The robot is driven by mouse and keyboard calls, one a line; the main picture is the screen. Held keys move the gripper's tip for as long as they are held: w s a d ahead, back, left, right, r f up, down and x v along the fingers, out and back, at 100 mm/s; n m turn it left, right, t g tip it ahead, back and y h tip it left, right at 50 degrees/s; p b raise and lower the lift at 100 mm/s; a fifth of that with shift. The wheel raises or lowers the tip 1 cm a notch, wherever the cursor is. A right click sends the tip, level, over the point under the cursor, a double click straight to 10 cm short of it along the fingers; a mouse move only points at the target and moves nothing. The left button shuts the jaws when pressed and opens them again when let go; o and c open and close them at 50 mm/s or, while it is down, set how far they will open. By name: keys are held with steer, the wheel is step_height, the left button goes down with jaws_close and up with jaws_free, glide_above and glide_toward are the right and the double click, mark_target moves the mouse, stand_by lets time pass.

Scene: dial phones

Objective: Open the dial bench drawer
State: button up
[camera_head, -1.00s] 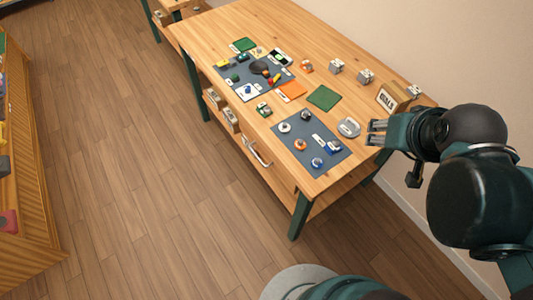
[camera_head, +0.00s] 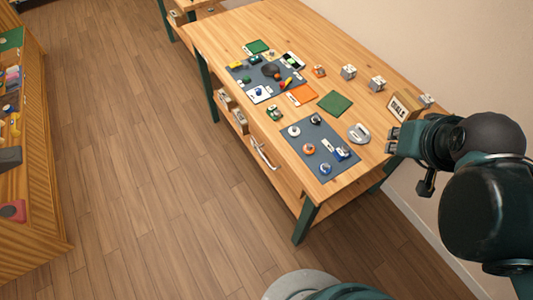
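The wooden dial bench (camera_head: 345,75) with dark green legs runs across the upper right of the head view. Its drawer front (camera_head: 272,150) is on the long near side, under the top, with a pale bar handle (camera_head: 263,154). The drawer looks closed, flush with the bench side. My gripper (camera_head: 391,142) is at the right, over the bench's right end near the sign, with its fingers pointing left. It is well apart from the handle. Its fingers are small and partly hidden by the wrist, so I cannot tell their opening.
A shelf (camera_head: 30,195) stands at left. The wooden floor (camera_head: 150,150) between is clear.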

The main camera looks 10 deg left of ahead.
step_height(320, 180, up, 4)
steer(key=r, duration=0.1)
steer(key=n+g+h, duration=0.2)
steer(key=n+g, duration=0.4)
steer(key=n, duration=0.3)
glide_above(262, 154)
steer(key=s+a, duration=0.1)
steer(key=s+a+x, duration=0.1)
steer(key=a+x, duration=0.1)
steer(key=x, duration=1.3)
steer(key=s+a+f+x, duration=0.1)
steer(key=s+a+x, duration=0.1)
steer(key=x, duration=1.3)
steer(key=shift+s+a+f+p, duration=0.2)
steer(key=shift+a+p, duration=0.15)
steer(key=shift+a, duration=0.4)
steer(key=shift+a+b+x, duration=0.2)
steer(key=shift+b+x, duration=0.85)
steer(key=shift+x, duration=2.75)
